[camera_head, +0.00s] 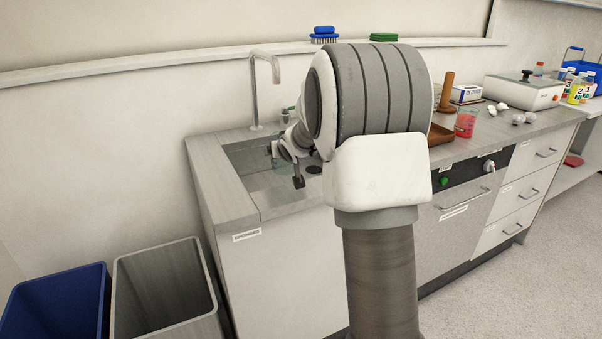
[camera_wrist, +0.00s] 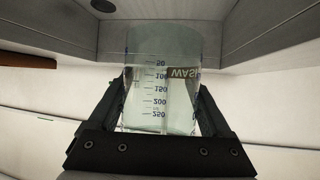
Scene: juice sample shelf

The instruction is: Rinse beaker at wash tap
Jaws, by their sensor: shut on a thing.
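The clear glass beaker (camera_wrist: 162,100) is held between the two black fingers of my gripper (camera_wrist: 163,115) in the wrist view. Its volume marks read upside down in that picture, with 50 near the top. I cannot tell whether it holds liquid. In the head view my gripper (camera_head: 286,163) is low over the sink basin (camera_head: 250,152), and the beaker shows only faintly beside it. The grey wash tap (camera_head: 253,95) stands at the back of the sink, its hooked spout above and left of my gripper. My arm hides part of the sink.
A beaker of red liquid (camera_head: 466,123) and a brown tray (camera_head: 441,134) stand on the counter right of my arm. A white device (camera_head: 525,92) and bottles (camera_head: 577,90) are farther right. A blue bin (camera_head: 60,305) and a grey bin (camera_head: 165,290) stand on the floor at left.

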